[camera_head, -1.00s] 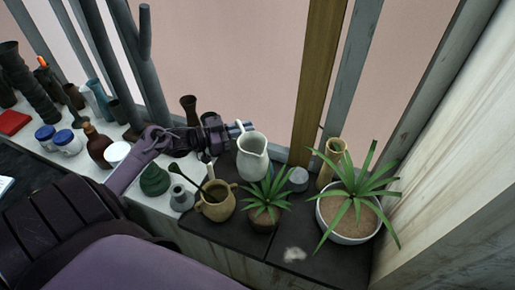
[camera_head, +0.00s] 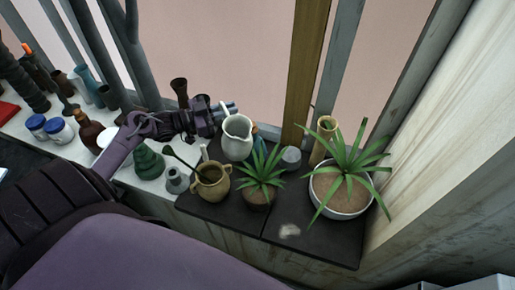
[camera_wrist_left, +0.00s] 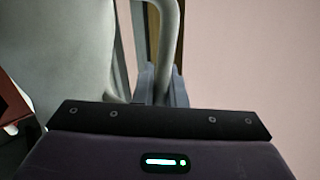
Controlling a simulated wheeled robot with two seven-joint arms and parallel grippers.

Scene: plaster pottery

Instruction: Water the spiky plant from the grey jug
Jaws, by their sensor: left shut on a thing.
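The pale grey jug (camera_head: 237,142) is at the back of the dark boards, behind the small spiky plant (camera_head: 262,178). My left gripper (camera_head: 228,110) is shut on the jug's handle. The left wrist view shows the fingers (camera_wrist_left: 161,84) around the handle (camera_wrist_left: 168,35), with the jug's body (camera_wrist_left: 62,60) at left. I cannot tell whether the jug's base touches the board. A larger spiky plant (camera_head: 347,168) stands to the right in a white bowl (camera_head: 325,203). The jug is apart from this bowl. My right gripper is not in view.
A tan two-handled pot (camera_head: 211,184) stands in front of the jug. A grey stone-like piece (camera_head: 291,157) and a tan vase (camera_head: 323,140) stand between the jug and the larger plant. Bottles and jars crowd the sill at left. Upright posts rise behind.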

